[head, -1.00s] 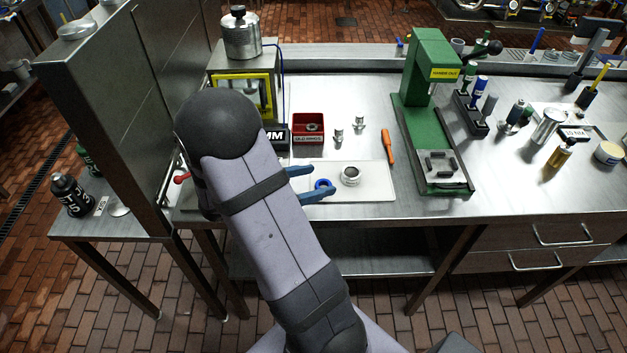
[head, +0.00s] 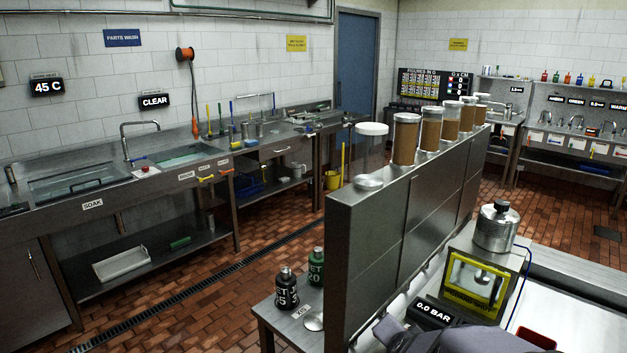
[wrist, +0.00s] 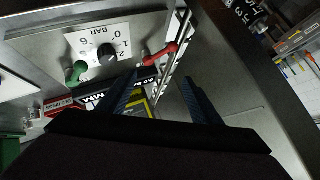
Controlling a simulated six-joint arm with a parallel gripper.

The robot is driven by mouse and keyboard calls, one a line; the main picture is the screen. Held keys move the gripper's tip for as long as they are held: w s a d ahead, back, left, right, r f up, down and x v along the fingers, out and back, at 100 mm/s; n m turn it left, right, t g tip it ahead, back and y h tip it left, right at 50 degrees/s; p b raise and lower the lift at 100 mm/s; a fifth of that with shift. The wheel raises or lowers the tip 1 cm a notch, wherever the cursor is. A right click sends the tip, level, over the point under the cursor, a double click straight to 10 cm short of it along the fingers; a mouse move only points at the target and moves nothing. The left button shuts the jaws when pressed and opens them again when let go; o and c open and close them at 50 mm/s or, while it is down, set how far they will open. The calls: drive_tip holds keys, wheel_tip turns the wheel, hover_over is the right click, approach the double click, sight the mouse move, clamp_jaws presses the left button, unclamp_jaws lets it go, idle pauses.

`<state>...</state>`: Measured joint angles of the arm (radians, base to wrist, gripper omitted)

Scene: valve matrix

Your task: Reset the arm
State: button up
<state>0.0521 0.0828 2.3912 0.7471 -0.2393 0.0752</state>
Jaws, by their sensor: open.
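My gripper (wrist: 157,88) shows in the wrist view as two blue fingers, spread apart with nothing between them. Past the fingertips is a steel panel (wrist: 55,36) with a black knob (wrist: 107,53) on a white BAR dial. A red-handled lever (wrist: 161,53) stands just beyond the gap between the fingers; I cannot tell its distance from them. A green knob (wrist: 76,72) is to the left. In the head view only a grey part of my arm shows at the bottom edge, and the gripper is out of sight.
In the head view a tall steel partition (head: 375,255) stands close to my arm, with several brown-filled jars on top. A yellow-framed press box (head: 478,282) bearing a metal canister (head: 496,228) is at right. Dark bottles (head: 287,288) stand on a low side table. Sinks (head: 80,182) line the far wall.

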drive_tip(key=s+a+f+n+g+y+b, duration=0.1)
drive_tip(key=s+a+f+n+g+y, duration=0.15)
drive_tip(key=s+a, duration=0.2)
drive_tip(key=s+a+f+n+g+y, duration=0.1)
drive_tip(key=s+a+f+n+g, duration=0.1)
drive_tip(key=s+a+f+n, duration=0.3)
drive_tip(key=s+d+f+n+g+b, duration=0.1)
drive_tip(key=s+g, duration=0.1)
drive_tip(key=s, duration=0.4)
drive_tip(key=s+d+f+n+g, duration=0.1)
drive_tip(key=s+d+n+g, duration=0.1)
drive_tip(key=s, duration=0.4)
wheel_tip(320, 180, up, 14)
drive_tip(key=s+p, duration=0.2)
drive_tip(key=p, duration=1.2)
drive_tip(key=shift+r+g+h, duration=0.2)
drive_tip(key=shift+g+h, duration=0.25)
